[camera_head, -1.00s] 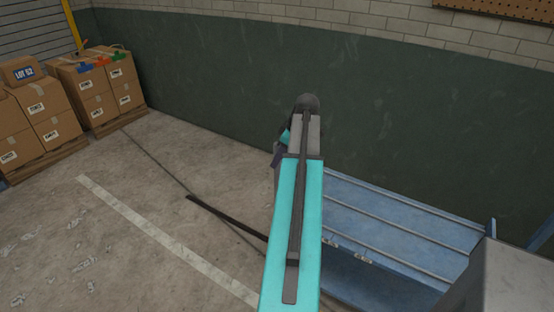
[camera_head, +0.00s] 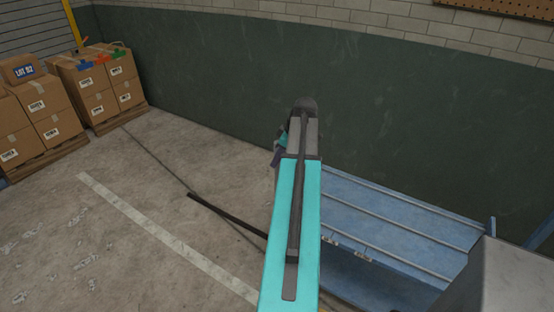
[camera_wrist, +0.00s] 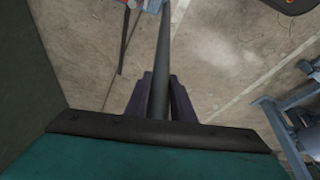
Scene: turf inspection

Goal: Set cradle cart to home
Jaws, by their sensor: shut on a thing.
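A blue table-like frame with long raised rails (camera_head: 400,220) stands against the green wall at the lower right of the head view. I cannot tell for sure whether it is the cradle cart. A blue-grey metal frame (camera_wrist: 302,112) shows at the right edge of the wrist view. My gripper (camera_wrist: 160,92) has its dark purple fingers on either side of a dark round bar (camera_wrist: 163,45), shut on it. The bar runs away from the fingers toward the top of the picture. In the head view my turquoise arm hides most of the gripper and the bar.
Stacked cardboard boxes (camera_head: 100,85) on pallets stand at the left. A dark strip (camera_head: 225,215) lies on the concrete floor beside my arm. A white painted line (camera_head: 150,228) crosses the floor, which is mostly clear on the left. The green wall (camera_head: 210,90) closes the back.

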